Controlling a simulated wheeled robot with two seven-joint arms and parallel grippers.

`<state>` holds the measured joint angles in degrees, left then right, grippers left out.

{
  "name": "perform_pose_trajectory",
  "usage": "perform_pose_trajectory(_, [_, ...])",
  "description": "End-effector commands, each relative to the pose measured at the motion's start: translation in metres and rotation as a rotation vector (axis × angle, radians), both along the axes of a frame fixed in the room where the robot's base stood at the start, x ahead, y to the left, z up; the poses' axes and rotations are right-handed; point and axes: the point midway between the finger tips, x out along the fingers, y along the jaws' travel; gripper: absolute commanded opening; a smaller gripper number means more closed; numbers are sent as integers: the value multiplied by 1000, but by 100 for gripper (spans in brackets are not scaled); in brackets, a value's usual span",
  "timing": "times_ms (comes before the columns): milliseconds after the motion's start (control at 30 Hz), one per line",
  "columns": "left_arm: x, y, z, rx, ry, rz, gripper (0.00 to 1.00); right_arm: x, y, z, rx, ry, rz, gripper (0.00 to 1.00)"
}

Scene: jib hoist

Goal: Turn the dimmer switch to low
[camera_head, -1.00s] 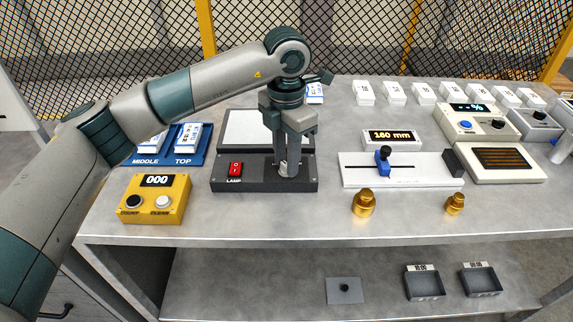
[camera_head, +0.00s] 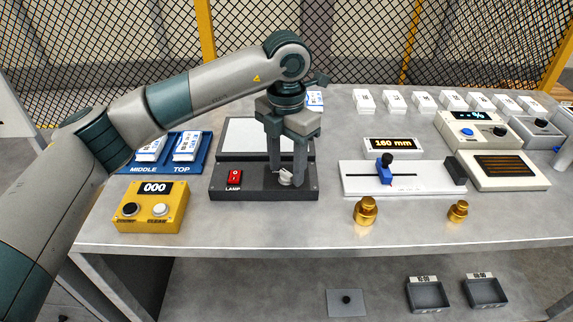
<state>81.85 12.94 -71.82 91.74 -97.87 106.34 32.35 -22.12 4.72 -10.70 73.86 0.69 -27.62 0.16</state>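The dimmer knob (camera_head: 286,179) is a small light-grey knob on the right of the dark lamp panel (camera_head: 255,189). Its pointer direction and any low mark are too small or hidden to tell. The pale lamp plate (camera_head: 243,137) lies behind, partly hidden by the gripper. My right gripper is not in view.
A yellow counter box (camera_head: 152,205) stands to the left, with a blue tray (camera_head: 165,163) of cards behind it. A white slider unit (camera_head: 400,178) and two brass weights (camera_head: 365,211) are to the right. The bench front is clear before the panel.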

Motion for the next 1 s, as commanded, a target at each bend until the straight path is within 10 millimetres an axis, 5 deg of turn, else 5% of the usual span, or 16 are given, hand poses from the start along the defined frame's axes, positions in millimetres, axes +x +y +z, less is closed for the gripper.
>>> perform_pose_trajectory(467, [0, 0, 14, 1, -1, -1, 45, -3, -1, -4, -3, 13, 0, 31])
perform_pose_trajectory(1000, [0, 0, 113, 0, -3, 0, 45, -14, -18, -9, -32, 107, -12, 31])
